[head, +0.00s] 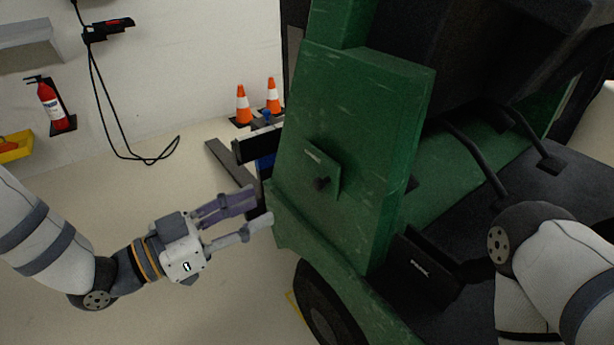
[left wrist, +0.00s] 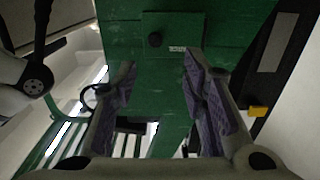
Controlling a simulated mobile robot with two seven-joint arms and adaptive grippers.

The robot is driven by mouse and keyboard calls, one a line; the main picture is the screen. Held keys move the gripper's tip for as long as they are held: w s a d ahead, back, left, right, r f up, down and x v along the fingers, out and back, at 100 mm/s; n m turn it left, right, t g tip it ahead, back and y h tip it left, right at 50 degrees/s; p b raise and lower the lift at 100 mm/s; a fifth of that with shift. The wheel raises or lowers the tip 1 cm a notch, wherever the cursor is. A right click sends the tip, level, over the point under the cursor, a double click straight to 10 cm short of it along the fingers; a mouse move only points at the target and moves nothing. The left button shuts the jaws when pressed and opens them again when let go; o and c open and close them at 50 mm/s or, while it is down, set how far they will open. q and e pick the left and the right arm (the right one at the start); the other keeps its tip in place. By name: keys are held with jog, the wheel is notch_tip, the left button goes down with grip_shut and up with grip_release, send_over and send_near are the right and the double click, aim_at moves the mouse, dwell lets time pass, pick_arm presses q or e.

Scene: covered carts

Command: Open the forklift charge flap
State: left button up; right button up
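The charge flap (head: 313,168) is a small green plate on the green side panel of the forklift (head: 375,100). It has a black knob (head: 321,184) and a small label, and it looks shut or nearly flush. In the left wrist view the flap (left wrist: 187,27) is ahead at the top, with its knob (left wrist: 155,40) near the middle. My left gripper (head: 262,208) is open and empty, left of the flap and a little lower, apart from it. My right arm shows at the right, but its gripper is not seen.
The forklift's wheel (head: 325,305) and green lower body lie below the panel. Orange cones (head: 243,104) and a dark-and-blue stand are behind it. A fire extinguisher (head: 51,104) and a hanging cable (head: 98,90) are on the wall.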

aim_at(315, 185)
pick_arm(q)
jog(key=x, duration=1.1)
jog(key=shift+s+d+r, duration=0.1)
jog(key=shift+s+d, duration=0.05)
jog(key=shift+d, duration=0.35)
grip_shut()
